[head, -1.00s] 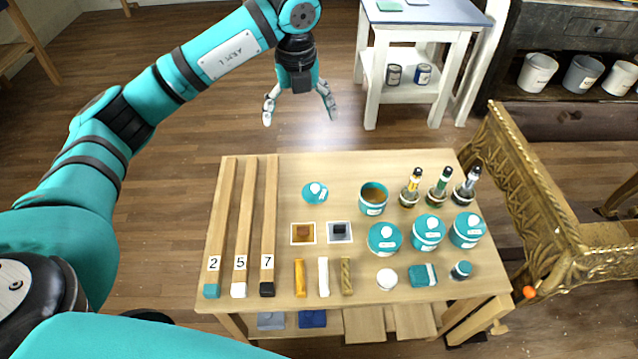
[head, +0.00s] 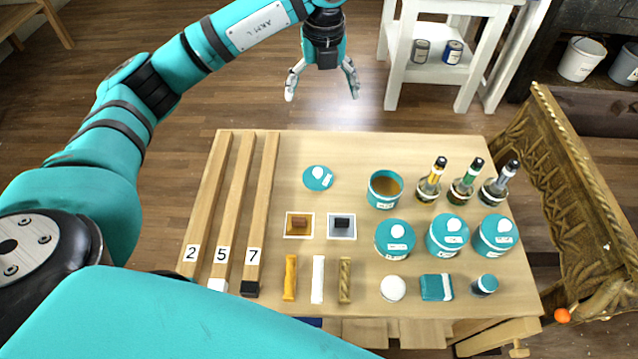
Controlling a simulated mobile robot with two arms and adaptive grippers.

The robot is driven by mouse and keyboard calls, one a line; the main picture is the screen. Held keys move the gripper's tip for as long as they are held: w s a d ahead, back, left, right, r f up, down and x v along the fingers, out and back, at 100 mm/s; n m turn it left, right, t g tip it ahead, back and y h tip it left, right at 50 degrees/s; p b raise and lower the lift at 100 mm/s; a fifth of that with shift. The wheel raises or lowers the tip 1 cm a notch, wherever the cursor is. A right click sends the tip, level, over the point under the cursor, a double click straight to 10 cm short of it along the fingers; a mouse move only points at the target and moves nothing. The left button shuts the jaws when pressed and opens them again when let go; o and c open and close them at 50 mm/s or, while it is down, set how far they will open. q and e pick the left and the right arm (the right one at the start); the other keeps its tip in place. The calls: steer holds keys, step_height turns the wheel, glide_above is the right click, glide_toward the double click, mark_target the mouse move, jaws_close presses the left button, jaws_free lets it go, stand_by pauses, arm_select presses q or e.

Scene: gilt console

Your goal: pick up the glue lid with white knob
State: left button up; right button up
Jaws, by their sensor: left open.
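The glue lid (head: 318,178) is a flat teal disc with a white knob and a small white label. It lies on the wooden table towards the back, left of an open teal pot (head: 384,189) with amber-brown contents. My left gripper (head: 322,92) is open and empty, with its fingers spread. In the head view it appears above the lid, past the table's back edge and apart from the lid. My right gripper is not in view.
Numbered wooden bars (head: 232,205) lie left. Lidded teal pots (head: 447,235) and dark-necked bottles (head: 464,183) stand right. Two small square tiles (head: 341,226) lie in front of the lid. A carved gilt frame (head: 575,190) stands right of the table. The tabletop around the lid is clear.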

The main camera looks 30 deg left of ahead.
arm_select(q)
step_height(320, 180, down, 12)
steer(key=r+b, duration=0.1)
steer(key=b, duration=0.9)
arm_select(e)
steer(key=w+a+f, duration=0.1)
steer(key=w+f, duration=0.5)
arm_select(q)
steer(key=b, duration=0.1)
glide_above(318, 171)
steer(key=f, duration=0.8)
steer(key=d+f, duration=0.1)
steer(key=f, duration=0.3)
steer(key=shift+s+f, duration=0.35)
steer(key=shift+a+f, duration=0.15)
steer(key=shift+f, duration=0.35)
steer(key=f, duration=0.3)
steer(key=shift+w+a+f+b, duration=0.25)
steer(key=shift+w+a+b, duration=0.05)
steer(key=shift+a+b, duration=0.1)
steer(key=shift+f, duration=0.4)
steer(key=shift+w, duration=0.1)
steer(key=c, duration=1.3)
jaws_close()
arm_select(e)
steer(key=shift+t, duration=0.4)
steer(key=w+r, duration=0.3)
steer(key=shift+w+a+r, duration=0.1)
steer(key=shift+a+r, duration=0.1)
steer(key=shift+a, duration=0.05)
